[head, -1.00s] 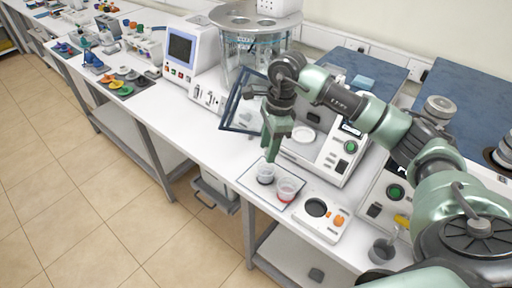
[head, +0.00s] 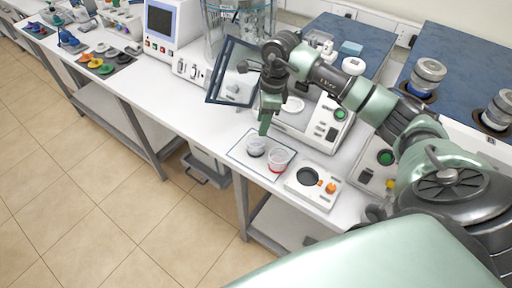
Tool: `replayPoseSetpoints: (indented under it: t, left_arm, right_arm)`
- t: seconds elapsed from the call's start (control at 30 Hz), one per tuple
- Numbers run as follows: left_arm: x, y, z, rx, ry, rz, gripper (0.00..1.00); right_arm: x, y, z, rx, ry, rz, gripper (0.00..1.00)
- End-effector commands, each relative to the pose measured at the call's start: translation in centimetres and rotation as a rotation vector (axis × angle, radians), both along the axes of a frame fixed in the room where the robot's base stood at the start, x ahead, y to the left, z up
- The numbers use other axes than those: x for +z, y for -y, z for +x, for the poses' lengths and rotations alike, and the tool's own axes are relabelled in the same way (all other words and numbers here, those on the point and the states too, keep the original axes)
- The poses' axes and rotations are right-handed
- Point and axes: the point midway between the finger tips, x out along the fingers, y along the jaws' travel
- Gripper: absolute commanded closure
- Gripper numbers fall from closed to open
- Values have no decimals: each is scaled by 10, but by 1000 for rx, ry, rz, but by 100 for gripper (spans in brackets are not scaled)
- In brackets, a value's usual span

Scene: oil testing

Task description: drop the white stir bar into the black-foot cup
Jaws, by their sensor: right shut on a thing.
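The black-foot cup (head: 256,150), clear with a dark base, stands upright on a dark-edged white mat (head: 240,150) at the front of the bench. A similar cup with a red foot (head: 277,162) stands beside it. My right gripper (head: 264,130) points down just above and behind the black-foot cup, apart from it. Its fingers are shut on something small. The white stir bar cannot be made out; the fingers hide what they hold. My left gripper is not in view.
A white stirrer plate (head: 325,195) with a dark disc and orange knob is right of the cups. A dark tilted frame (head: 213,85) stands behind-left. White instruments (head: 318,133) stand behind the gripper. The bench's front edge is close to the cups.

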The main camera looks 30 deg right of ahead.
Motion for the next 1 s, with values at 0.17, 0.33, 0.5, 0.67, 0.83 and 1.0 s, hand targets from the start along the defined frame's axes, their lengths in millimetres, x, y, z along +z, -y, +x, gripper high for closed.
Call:
replayPoseSetpoints:
  t: [0.17,0.33,0.5,0.67,0.83,1.0]
  left_arm:
    - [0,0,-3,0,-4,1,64]
    - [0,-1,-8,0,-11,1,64]
    - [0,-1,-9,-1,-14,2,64]
    - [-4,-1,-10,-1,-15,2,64]
    - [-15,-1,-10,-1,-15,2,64]
    - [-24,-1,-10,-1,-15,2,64]
  right_arm:
    - [1,0,0,0,0,0,96]
    - [1,0,0,0,0,0,34]
    - [1,0,0,0,0,0,34]
    - [6,1,0,1,2,0,34]
    - [31,5,-1,-1,6,-1,34]
    - [59,8,-3,-1,6,0,34]
